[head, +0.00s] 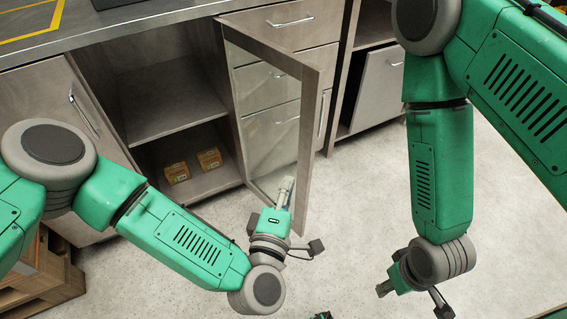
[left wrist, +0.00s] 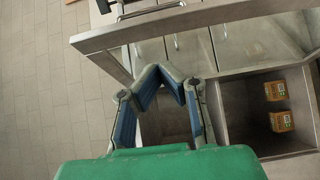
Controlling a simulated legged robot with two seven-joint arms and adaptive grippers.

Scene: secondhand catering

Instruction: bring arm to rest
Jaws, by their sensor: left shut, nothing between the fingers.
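My left arm enters the head view from the left. My left gripper (head: 287,185) is shut and empty, close to the lower part of the open glass cabinet door (head: 308,130). In the left wrist view the blue-padded fingers of my left gripper (left wrist: 168,85) meet at their tips, and the door frame (left wrist: 100,60) shows near them. I cannot tell whether they touch it. My right arm hangs down at the right of the head view. My right gripper (head: 385,288) is low over the floor, small and partly hidden, so its fingers cannot be made out.
The open cabinet (head: 165,100) holds two small brown boxes (head: 177,172) (head: 209,158) on its lower level. A metal counter (head: 110,22) runs above. A wooden crate (head: 50,275) stands at the lower left. Speckled floor (head: 345,210) is clear between my arms.

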